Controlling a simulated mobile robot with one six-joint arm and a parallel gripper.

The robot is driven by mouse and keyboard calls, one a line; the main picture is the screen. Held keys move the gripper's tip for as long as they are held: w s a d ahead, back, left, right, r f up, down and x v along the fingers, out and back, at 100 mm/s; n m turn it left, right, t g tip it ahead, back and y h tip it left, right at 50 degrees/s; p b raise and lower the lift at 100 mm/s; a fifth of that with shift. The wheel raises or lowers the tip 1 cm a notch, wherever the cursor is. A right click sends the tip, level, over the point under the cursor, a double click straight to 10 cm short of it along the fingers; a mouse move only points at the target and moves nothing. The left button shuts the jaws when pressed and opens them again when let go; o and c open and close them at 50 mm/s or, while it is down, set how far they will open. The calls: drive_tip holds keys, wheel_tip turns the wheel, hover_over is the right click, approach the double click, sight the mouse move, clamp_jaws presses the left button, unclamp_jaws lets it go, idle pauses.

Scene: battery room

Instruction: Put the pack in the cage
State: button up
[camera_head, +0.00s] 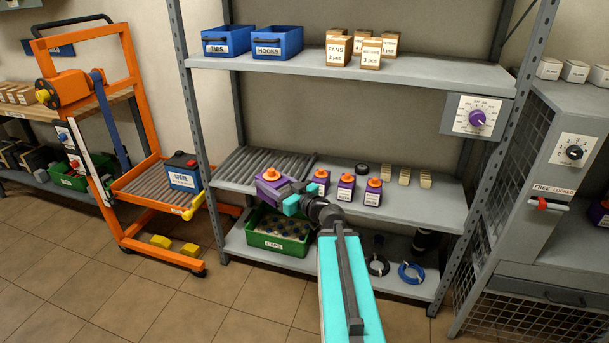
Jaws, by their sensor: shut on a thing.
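A purple pack (268,188) with an orange top is held in my gripper (289,196). My teal fingers are shut on its right side, above the left part of the middle shelf. Whether the pack touches the rollers there I cannot tell. The grey mesh cage (484,225) stands at the right, partly cut off by the picture edge. Its front has a knob plate (573,152) and a red-ended handle (540,203) under the words FREE and LOCKED. A purple and orange thing (599,214) shows at the far right edge by the cage.
Several similar purple packs (346,190) stand on the middle shelf (420,197). A green bin (277,244) sits below. A shelf upright (497,150) and a dial box (477,116) stand between my gripper and the cage. An orange lift cart (150,245) carries a battery (183,173).

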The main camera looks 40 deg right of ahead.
drive_tip(key=s+a+n+g+y+p, duration=0.1)
drive_tip(key=a+y, duration=0.5)
drive_tip(key=a, duration=0.8)
drive_tip(key=s+a+n+g+y+p, duration=0.2)
drive_tip(key=a+n+g+y, duration=0.4)
drive_tip(key=a, duration=0.7)
drive_tip(key=shift+s+a+f+n+p, duration=0.2)
drive_tip(key=shift+a+n+p, duration=0.15)
drive_tip(key=shift+n+p, duration=0.5)
drive_tip(key=shift+n, duration=0.25)
